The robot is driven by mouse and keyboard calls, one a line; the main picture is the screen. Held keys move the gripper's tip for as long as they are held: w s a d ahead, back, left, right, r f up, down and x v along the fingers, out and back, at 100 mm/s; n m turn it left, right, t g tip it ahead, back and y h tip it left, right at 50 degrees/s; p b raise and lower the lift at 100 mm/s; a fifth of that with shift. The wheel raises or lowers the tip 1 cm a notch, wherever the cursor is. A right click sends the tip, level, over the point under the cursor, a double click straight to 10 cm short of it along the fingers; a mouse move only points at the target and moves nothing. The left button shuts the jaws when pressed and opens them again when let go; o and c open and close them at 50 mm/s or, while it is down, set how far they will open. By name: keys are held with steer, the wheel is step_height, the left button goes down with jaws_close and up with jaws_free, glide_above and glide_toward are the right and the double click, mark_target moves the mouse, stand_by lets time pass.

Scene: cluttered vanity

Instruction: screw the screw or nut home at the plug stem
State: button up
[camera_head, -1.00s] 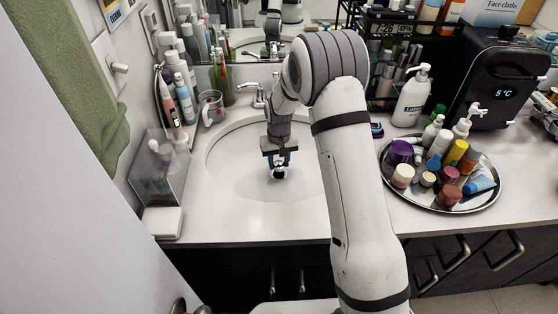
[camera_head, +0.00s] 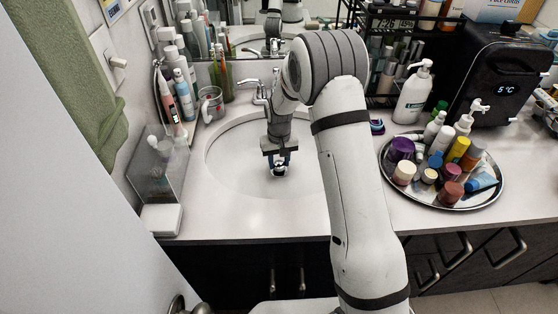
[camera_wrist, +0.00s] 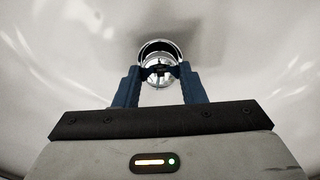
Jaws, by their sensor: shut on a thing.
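My gripper (camera_head: 279,165) reaches down into the white sink basin (camera_head: 230,172). Its two blue fingers are shut on a shiny chrome plug (camera_wrist: 158,70) at the drain, seen between the fingertips in the wrist view. Below my gripper in the head view, the chrome plug (camera_head: 279,172) is small and partly covered by the fingers. A dark drain opening (camera_wrist: 160,46) with a bright rim shows just behind the plug. The plug stem and any screw or nut are too hidden to make out.
The chrome faucet (camera_head: 254,92) stands behind the basin. A round metal tray (camera_head: 450,202) with several bottles and jars is to the right. A clear box (camera_head: 160,180) and several bottles stand at the left. The front counter strip (camera_head: 250,226) is clear.

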steer(key=m, duration=0.3)
steer(key=shift+m+b, duration=0.3)
steer(key=shift+b, duration=0.1)
steer(key=shift+a+m, duration=0.1)
steer(key=shift+m, duration=0.7)
steer(key=shift+m, duration=0.9)
steer(key=m, duration=0.3)
steer(key=shift+b, duration=0.4)
steer(key=shift+m, duration=0.3)
steer(key=shift+m, duration=0.6)
steer(key=m, duration=0.3)
steer(key=shift+w+m+b, duration=0.1)
steer(key=shift+m+b, duration=0.2)
